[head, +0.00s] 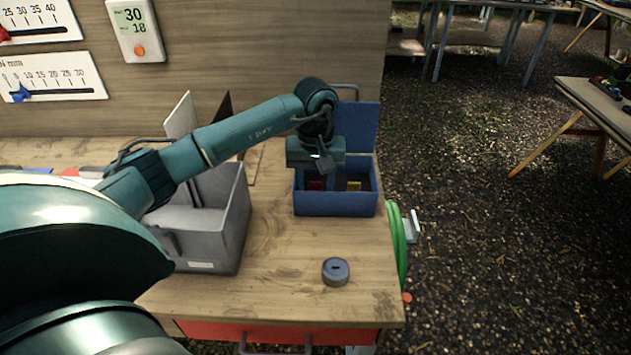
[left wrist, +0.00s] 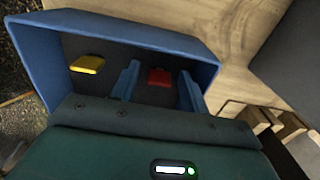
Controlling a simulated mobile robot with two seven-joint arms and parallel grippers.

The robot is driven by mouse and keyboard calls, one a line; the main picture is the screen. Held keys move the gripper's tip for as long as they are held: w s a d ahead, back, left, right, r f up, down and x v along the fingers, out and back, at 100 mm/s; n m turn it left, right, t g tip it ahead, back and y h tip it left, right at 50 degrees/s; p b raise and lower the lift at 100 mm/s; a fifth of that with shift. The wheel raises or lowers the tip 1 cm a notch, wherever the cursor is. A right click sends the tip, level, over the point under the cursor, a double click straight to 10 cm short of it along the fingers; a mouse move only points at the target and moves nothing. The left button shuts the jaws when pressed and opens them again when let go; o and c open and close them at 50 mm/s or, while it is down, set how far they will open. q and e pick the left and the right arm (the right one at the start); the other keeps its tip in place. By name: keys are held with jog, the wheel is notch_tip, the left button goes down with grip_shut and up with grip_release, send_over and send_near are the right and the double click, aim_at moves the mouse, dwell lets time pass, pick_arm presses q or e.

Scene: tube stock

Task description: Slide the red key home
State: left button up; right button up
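A small red piece (head: 316,184), likely the red key, lies inside a blue open box (head: 335,205). It also shows in the left wrist view (left wrist: 160,77). My left gripper (head: 314,174) reaches down into the box over the red piece. In the left wrist view its two blue fingers (left wrist: 158,88) stand apart, one on each side of the red piece, with a gap visible to both. A yellow piece (left wrist: 87,64) lies in the same box, outside the fingers. A round grey block with a dark slot in its top (head: 335,271) stands in front of the box. My right gripper is not seen.
A grey bin (head: 212,240) stands left of the blue box, under my left arm. The blue box's raised lid (head: 358,124) stands behind. A green hose (head: 398,245) hangs at the bench's right edge. The bench top (head: 265,290) around the slotted block is clear.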

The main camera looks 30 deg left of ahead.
pick_arm(q)
jog(key=shift+o, duration=0.3)
jog(key=shift+r, duration=0.3)
notch_tip(320, 180, up, 13)
jog(key=shift+f+b, duration=0.2)
jog(key=shift+b, duration=0.25)
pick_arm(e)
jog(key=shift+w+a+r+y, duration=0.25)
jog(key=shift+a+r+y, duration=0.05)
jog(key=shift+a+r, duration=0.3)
pick_arm(q)
jog(key=shift+d, duration=0.1)
